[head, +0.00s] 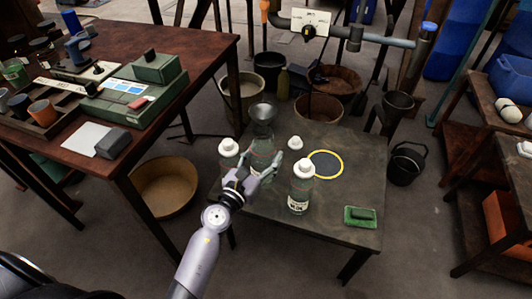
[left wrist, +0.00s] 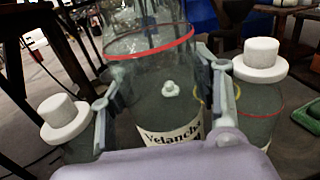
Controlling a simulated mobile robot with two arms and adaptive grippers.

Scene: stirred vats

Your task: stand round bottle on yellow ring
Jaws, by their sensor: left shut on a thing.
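My left gripper (head: 262,164) is shut around a clear glass bottle (left wrist: 150,85) with a flared, open top, a red band and a "Velanche" label. In the head view this bottle (head: 262,146) is upright over the small table, left of the yellow ring. I cannot tell whether its base touches the table. White-capped bottles stand nearby: one at left (head: 228,148), one behind (head: 295,143) and a labelled one in front (head: 301,188). I cannot tell which is the round bottle. My right gripper is out of view.
A green block on a tray (head: 360,215) lies at the small table's front right corner. The table (head: 340,138) is clear behind and right of the ring. A brown bench (head: 150,125) stands at left, with buckets (head: 322,106) behind.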

